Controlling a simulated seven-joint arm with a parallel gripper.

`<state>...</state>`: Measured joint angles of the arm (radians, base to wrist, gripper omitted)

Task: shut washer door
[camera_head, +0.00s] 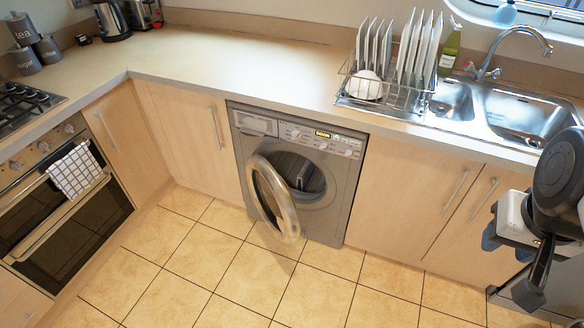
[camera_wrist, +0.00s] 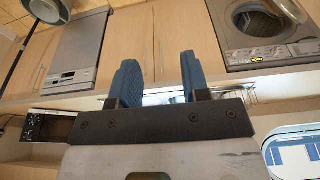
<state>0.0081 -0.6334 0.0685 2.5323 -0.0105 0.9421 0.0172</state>
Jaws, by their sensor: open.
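The grey washer (camera_head: 336,200) stands under the counter, and its round door (camera_head: 273,196) is swung open on the left side of the opening, showing the dark drum. In the wrist view the washer (camera_wrist: 293,55) is at the top right, with its open door (camera_wrist: 285,8) cut by the top edge. My gripper (camera_head: 491,236) is at the far right of the head view, well apart from the washer door. In the wrist view my gripper (camera_wrist: 157,78) shows two blue fingers spread apart with nothing between them.
The tiled floor (camera_head: 240,275) before the washer is clear. Wooden cupboards (camera_head: 410,195) flank it. The oven (camera_head: 65,220) is at the left. Above, the counter (camera_head: 220,70) holds a dish rack (camera_head: 385,95) with plates beside the sink (camera_head: 520,110).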

